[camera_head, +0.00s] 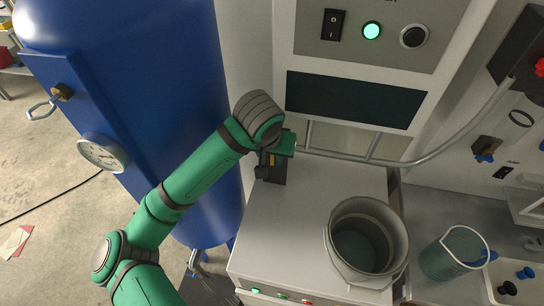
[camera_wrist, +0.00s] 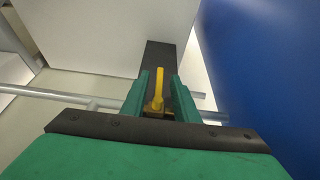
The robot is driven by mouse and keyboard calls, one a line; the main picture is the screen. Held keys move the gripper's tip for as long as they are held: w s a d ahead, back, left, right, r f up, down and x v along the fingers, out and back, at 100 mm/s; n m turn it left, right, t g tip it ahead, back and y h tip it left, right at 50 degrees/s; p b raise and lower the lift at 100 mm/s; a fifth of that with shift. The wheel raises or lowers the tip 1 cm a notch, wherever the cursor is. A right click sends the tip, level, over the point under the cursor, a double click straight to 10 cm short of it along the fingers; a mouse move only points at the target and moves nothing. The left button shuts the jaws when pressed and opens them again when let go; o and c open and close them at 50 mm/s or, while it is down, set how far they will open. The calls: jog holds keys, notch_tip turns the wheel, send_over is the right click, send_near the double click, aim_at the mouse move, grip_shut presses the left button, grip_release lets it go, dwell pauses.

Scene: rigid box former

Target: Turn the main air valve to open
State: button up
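The air valve's yellow lever (camera_wrist: 159,84) stands upright in the wrist view on a small brass-coloured body, in front of a dark plate. My gripper (camera_wrist: 162,92) has its two green fingers apart on either side of the lever. A gap shows on the right of the lever; on the left I cannot tell if the finger touches it. In the head view my gripper (camera_head: 284,147) is by the machine's back left corner, over a dark block (camera_head: 273,172) with a small yellow part. The fingertips are mostly hidden there by my arm.
A blue tank (camera_head: 150,60) with a gauge (camera_head: 103,153) stands close on the left. A grey pot (camera_head: 341,222) sits on the white machine top (camera_head: 285,225). A metal pipe (camera_head: 425,158) runs behind. A clear jug (camera_head: 455,255) stands at right.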

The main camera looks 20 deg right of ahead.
jog(key=shift+w+d+f, duration=0.2)
jog(key=shift+f, duration=0.45)
grip_shut()
jog(key=shift+w, duration=0.1)
dwell(0.9)
